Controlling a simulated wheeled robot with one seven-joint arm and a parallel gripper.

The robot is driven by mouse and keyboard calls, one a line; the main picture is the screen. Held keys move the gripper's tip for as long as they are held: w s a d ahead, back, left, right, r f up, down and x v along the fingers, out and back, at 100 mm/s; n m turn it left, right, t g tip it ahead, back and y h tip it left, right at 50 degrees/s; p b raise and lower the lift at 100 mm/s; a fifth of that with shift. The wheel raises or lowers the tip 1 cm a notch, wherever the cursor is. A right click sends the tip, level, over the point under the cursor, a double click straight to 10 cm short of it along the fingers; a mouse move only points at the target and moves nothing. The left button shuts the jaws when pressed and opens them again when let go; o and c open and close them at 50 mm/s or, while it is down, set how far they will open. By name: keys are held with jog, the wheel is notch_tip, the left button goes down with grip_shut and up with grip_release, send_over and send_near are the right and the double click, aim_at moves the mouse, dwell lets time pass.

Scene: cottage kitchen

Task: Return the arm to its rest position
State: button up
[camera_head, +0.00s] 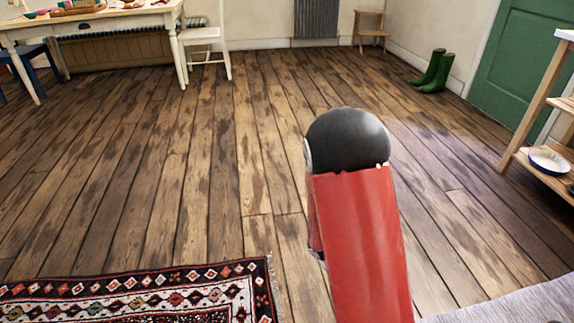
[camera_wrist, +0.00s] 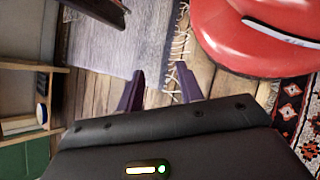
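My arm (camera_head: 360,235) rises in the lower middle of the head view, a red link topped by a black rounded joint. My gripper is hidden in that view. In the wrist view, my gripper (camera_wrist: 160,82) shows two dark purple fingers standing apart, with nothing between them. Beyond the fingers lie a grey fringed rug (camera_wrist: 115,45) and wooden floor. My red base (camera_wrist: 245,35) shows at the upper right of the wrist view.
Open plank floor (camera_head: 200,150) spreads ahead. A patterned rug (camera_head: 130,290) lies at front left, a grey rug (camera_head: 520,303) at front right. A table (camera_head: 95,20) and white chair (camera_head: 205,40) stand back left. Green boots (camera_head: 435,72), a green door (camera_head: 515,65) and a wooden shelf (camera_head: 540,170) are right.

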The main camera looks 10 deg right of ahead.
jog(key=s+a+r+m+t+y, duration=0.1)
jog(key=a+r+t+y, duration=0.2)
jog(key=r, duration=1)
jog(key=s+a+r+m+t+y, duration=0.1)
jog(key=a+r+t+y, duration=0.3)
jog(key=a+r+t, duration=0.4)
notch_tip(320, 180, up, 6)
jog(key=shift+s+f+m+t, duration=0.15)
jog(key=shift+m+t, duration=0.25)
jog(key=shift+m, duration=0.4)
jog(key=shift+d, duration=0.15)
